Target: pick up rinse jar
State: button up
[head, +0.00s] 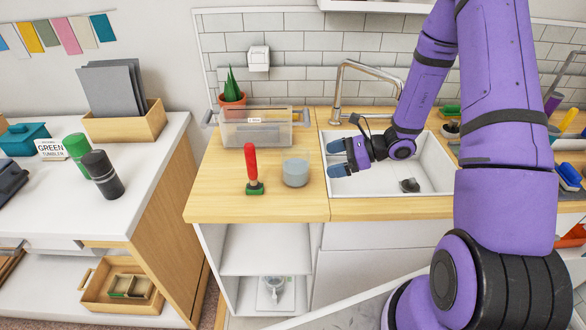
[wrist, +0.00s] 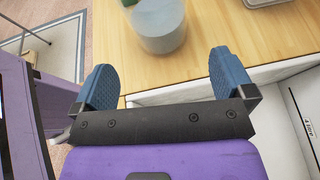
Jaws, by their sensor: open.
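The rinse jar is most likely the grey, cloudy round jar (head: 295,173) standing upright on the wooden counter, left of the sink. In the wrist view the jar (wrist: 162,28) is at the top, ahead of the gap between the fingers and apart from them. My gripper (head: 338,158) has blue finger pads, open and empty. It is right of the jar, over the sink's left edge. In the wrist view both fingers (wrist: 163,65) are spread wider than the jar looks. The jar's upper part is cut off there.
A red-handled tool with a green base (head: 252,172) stands just left of the jar. A clear bin (head: 255,131) is behind them, with a potted plant (head: 231,95) behind it. The white sink (head: 432,168) and tap (head: 338,95) are right. The counter's front left is clear.

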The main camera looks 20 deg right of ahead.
aim_at(301, 166)
jog(key=x, duration=1)
jog(key=shift+s, duration=0.1)
jog(key=shift+c, duration=0.5)
jog(key=shift+a, duration=0.1)
jog(key=c, duration=1)
jog(key=shift+r, duration=0.15)
